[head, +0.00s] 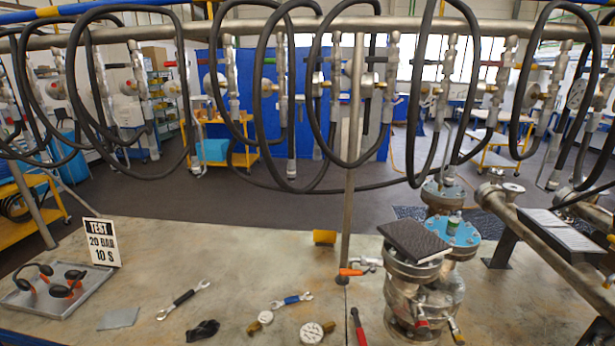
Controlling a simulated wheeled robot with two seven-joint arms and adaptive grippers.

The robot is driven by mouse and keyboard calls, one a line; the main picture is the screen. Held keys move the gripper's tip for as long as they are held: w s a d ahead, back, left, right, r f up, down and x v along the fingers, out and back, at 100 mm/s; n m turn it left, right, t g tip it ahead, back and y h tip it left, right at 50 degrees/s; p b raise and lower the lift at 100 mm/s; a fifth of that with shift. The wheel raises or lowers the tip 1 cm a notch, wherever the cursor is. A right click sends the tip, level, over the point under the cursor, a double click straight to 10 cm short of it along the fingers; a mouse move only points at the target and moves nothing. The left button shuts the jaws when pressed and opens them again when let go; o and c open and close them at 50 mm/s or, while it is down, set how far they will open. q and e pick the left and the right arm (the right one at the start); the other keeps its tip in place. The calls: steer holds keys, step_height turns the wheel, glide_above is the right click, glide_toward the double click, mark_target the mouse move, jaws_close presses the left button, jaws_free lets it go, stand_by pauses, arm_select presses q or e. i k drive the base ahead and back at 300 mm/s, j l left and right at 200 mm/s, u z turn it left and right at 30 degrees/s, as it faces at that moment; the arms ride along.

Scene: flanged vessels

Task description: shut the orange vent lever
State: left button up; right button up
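An orange lever (351,272) sits on a small metal valve (368,263) at the left side of the flanged metal vessel (412,300). The lever lies roughly level and points left, away from the vessel. The vessel stands upright on the workbench, right of centre, with a dark square pad or book (414,241) on top. Neither of my grippers is in view.
The bench (240,260) holds wrenches (184,298), gauges (312,331), a red-handled tool (357,326), a yellow block (324,237) and a tray (60,300) with ear defenders. A vertical post (350,200) rises behind the lever. Black hoses (290,185) hang above the far edge.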

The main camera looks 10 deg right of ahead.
mark_target(351, 272)
steer(key=z, duration=1)
